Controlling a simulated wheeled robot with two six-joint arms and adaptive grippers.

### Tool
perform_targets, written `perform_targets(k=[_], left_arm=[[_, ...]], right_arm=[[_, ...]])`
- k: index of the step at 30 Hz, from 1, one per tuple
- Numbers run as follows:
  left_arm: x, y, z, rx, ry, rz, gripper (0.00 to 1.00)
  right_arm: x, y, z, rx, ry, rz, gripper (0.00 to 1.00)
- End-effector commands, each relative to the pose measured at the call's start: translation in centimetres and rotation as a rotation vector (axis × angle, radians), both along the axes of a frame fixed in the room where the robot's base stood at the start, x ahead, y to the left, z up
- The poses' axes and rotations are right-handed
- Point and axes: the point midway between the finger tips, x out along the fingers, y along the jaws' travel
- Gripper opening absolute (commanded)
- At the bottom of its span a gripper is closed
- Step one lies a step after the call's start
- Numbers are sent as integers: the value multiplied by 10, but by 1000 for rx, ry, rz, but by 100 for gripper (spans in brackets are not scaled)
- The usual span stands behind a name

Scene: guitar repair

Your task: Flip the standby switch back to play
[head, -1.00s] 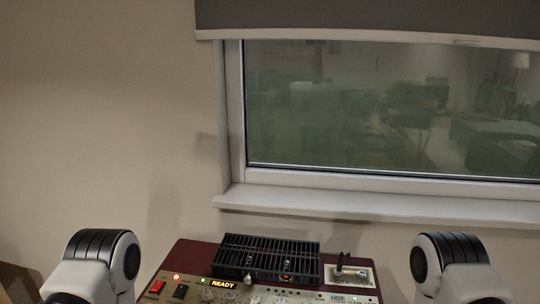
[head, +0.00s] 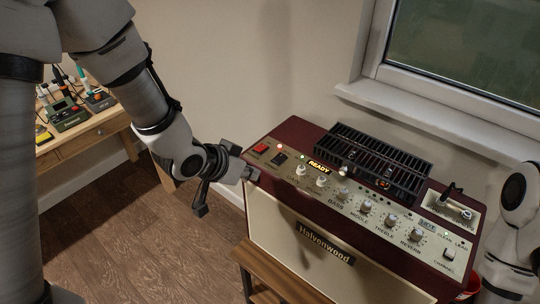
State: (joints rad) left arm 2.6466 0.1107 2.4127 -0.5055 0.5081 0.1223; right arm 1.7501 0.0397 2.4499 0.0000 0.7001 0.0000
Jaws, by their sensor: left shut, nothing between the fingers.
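The amplifier (head: 325,246), dark red with a cream front marked Halvenwood, stands on a wooden stand. Its control panel has a red rocker switch (head: 261,148) at the left end and a black switch (head: 279,158) beside it, apparently the standby switch. Its exact position is too small to tell. My right gripper is not in view.
A black slotted grille (head: 375,160) and several knobs occupy the amplifier's top and panel. My right arm is at the right edge, close to the amplifier. A wooden workbench (head: 90,133) with tools stands at the left. A window (head: 465,45) is behind.

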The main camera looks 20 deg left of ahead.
Motion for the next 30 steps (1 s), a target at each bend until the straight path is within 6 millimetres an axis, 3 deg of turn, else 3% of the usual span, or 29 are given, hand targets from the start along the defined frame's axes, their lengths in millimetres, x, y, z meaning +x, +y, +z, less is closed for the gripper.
perform_targets(k=[1, 3, 8, 20, 30], left_arm=[[8, 0, 26, -3, -67, 2, 0], [14, 1, 54, -7, -133, 4, 0], [17, 1, 82, -8, -196, 5, 0], [23, -1, 78, -7, -194, 7, 0], [72, -19, 41, -6, -192, 6, 0]], right_arm=[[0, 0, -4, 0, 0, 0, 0], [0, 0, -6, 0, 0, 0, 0], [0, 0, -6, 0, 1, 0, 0], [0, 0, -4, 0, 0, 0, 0], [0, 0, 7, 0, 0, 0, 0]])
